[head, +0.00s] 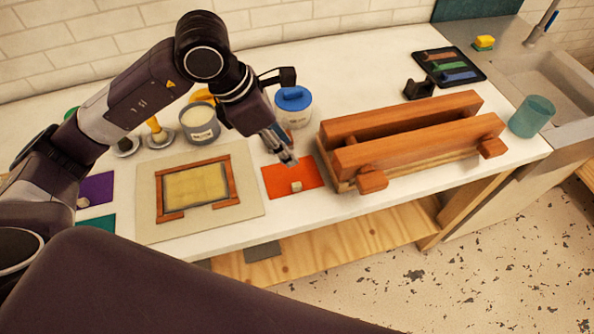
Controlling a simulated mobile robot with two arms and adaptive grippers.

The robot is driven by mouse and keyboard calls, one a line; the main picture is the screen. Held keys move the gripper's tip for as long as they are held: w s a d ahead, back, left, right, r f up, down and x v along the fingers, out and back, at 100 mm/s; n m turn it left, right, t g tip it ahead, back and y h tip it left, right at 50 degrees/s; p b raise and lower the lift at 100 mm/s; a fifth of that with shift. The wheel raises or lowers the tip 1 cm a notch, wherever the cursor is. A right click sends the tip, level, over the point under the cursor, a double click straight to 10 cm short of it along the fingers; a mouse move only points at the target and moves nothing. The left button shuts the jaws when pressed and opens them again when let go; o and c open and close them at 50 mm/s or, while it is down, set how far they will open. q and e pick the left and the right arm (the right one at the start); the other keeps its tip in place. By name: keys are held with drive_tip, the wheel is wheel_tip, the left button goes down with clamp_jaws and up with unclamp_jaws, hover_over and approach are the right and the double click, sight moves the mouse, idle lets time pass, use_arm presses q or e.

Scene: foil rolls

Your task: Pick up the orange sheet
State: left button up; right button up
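The orange sheet (312,176) lies flat on the white worktop, between the framed yellow panel and the wooden press. A small pale block (296,186) rests on it near its front edge. My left gripper (287,158) points down at the sheet's back edge, and its fingers cover a little of that edge. I cannot tell whether the fingertips touch the sheet or hover above it. The fingers look near each other, but their gap is not clear. My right gripper is not in view.
The wooden press (420,140) stands close on the right. On the left is a board (148,205) with a framed yellow panel (195,188). A blue-lidded jar (293,107) and a grey pot (199,122) stand behind. Purple (98,188) and teal (97,223) sheets lie far left.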

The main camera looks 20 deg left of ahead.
use_arm(q)
drive_tip(key=b, duration=0.6)
approach(297, 184)
drive_tip(key=w, duration=0.1)
drive_tip(key=x, duration=0.1)
drive_tip(key=p+x, duration=0.1)
drive_tip(key=x, duration=0.1)
drive_tip(key=shift+s+d, duration=0.1)
drive_tip(key=shift+d, duration=0.2)
drive_tip(key=p+x, duration=0.1)
drive_tip(key=x, duration=0.1)
drive_tip(key=s+p+x, duration=0.1)
drive_tip(key=x, duration=0.1)
drive_tip(key=shift+w+f, duration=0.1)
drive_tip(key=shift+f, duration=0.4)
drive_tip(key=shift+w+f, duration=0.15)
drive_tip(key=shift+f, duration=0.2)
drive_tip(key=shift+c, duration=0.3)
clamp_jaws()
